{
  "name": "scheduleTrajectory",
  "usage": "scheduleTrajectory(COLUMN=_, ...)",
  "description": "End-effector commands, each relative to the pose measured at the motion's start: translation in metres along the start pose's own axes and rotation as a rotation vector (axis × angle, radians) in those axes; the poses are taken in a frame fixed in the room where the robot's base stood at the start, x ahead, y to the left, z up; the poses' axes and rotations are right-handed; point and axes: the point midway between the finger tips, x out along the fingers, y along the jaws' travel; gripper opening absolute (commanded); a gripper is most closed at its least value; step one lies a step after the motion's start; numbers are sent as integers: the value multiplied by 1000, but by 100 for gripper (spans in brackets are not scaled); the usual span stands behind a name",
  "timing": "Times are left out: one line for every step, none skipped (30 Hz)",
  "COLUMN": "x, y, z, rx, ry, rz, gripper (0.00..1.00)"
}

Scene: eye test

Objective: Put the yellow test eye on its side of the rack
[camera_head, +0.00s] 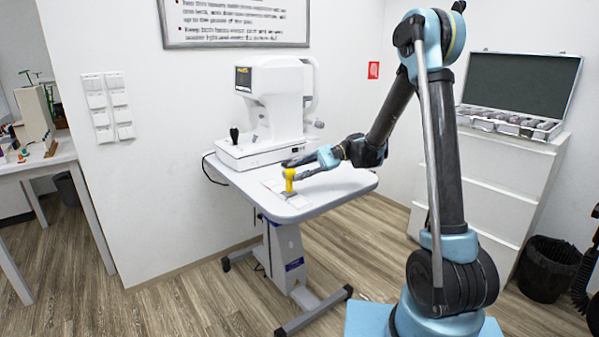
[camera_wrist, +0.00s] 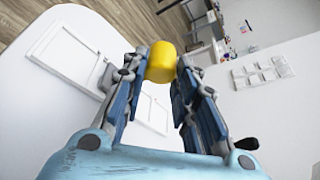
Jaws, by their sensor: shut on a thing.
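The yellow test eye (camera_head: 289,178) is a small yellow cylinder above the front part of the white table. It also shows in the wrist view (camera_wrist: 161,62), between the blue fingertips. My gripper (camera_head: 293,168) is shut on it, reaching in from the right. I cannot tell whether its lower end touches anything. A small flat grey piece (camera_head: 291,195) lies on the table just below it; I cannot tell whether this is part of the rack. The wrist view shows white rectangular frames (camera_wrist: 48,47) on the white surface, partly hidden by the fingers.
A white eye-test machine (camera_head: 277,100) with a black joystick stands at the back of the table (camera_head: 335,185). The table's right part is clear. A white cabinet (camera_head: 495,180) bears an open case (camera_head: 510,122) at the right. A black bin (camera_head: 547,268) stands beside it.

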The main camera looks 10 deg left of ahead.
Motion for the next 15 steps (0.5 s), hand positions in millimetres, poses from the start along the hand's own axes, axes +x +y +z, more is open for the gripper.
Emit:
scheduleTrajectory(x=0, y=1, z=-1, rx=0, ry=0, rz=0, gripper=0)
scheduleTrajectory(x=0, y=1, z=-1, rx=0, ry=0, rz=0, gripper=0)
scheduleTrajectory(x=1, y=2, z=-2, rx=0, ry=0, rz=0, gripper=0)
scheduleTrajectory(x=1, y=2, z=-2, rx=0, ry=0, rz=0, gripper=0)
scheduleTrajectory(x=1, y=3, z=-2, rx=0, ry=0, rz=0, gripper=0)
scheduleTrajectory(x=1, y=3, z=-3, rx=0, ry=0, rz=0, gripper=0)
scheduleTrajectory(x=1, y=3, z=-3, rx=0, ry=0, rz=0, gripper=0)
scheduleTrajectory(x=1, y=3, z=-3, rx=0, ry=0, rz=0, gripper=0)
scheduleTrajectory(x=1, y=4, z=-3, rx=0, ry=0, rz=0, gripper=0)
scheduleTrajectory(x=1, y=4, z=-3, rx=0, ry=0, rz=0, gripper=0)
scheduleTrajectory(x=1, y=4, z=-3, rx=0, ry=0, rz=0, gripper=0)
scheduleTrajectory(x=1, y=4, z=-3, rx=0, ry=0, rz=0, gripper=0)
scheduleTrajectory(x=1, y=4, z=-3, rx=0, ry=0, rz=0, gripper=0)
scheduleTrajectory(x=1, y=4, z=-3, rx=0, ry=0, rz=0, gripper=0)
scheduleTrajectory(x=1, y=4, z=-3, rx=0, ry=0, rz=0, gripper=29)
